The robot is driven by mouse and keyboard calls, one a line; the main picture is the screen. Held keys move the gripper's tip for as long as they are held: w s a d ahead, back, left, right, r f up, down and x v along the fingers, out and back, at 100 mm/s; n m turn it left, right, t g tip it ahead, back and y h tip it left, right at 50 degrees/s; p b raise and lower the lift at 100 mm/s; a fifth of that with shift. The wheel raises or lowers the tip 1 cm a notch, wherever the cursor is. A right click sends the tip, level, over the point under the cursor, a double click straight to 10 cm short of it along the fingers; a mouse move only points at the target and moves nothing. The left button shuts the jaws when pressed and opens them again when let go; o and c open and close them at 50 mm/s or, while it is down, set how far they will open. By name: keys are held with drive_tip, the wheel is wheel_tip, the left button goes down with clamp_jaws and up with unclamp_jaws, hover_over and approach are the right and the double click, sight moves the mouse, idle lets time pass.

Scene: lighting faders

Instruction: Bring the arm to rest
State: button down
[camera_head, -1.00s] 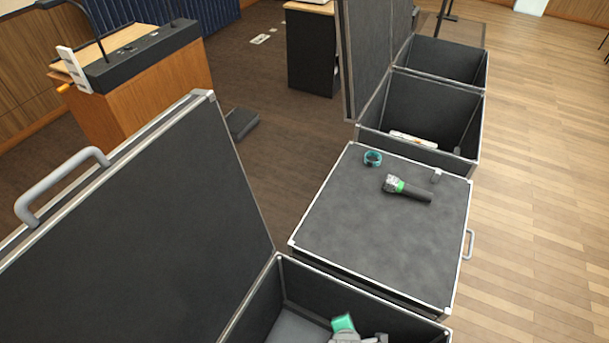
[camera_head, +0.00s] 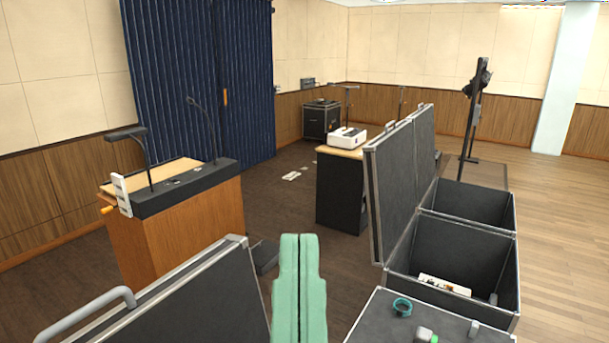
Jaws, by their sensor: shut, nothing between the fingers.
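My gripper (camera_head: 300,240) shows at the bottom centre of the head view, with its two pale green fingers pressed together and pointing up. Nothing is between them. The fingers stand in front of the floor and the edge of an open case lid (camera_head: 190,300), apart from any object as far as I can see. The rest of my arm is below the picture.
A wooden lectern (camera_head: 180,235) with a lamp and microphone is at left. A desk (camera_head: 342,190) stands at the back.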

wheel_tip(320, 180, up, 24)
drive_tip(key=w+p, duration=0.1)
drive_tip(key=p, duration=2)
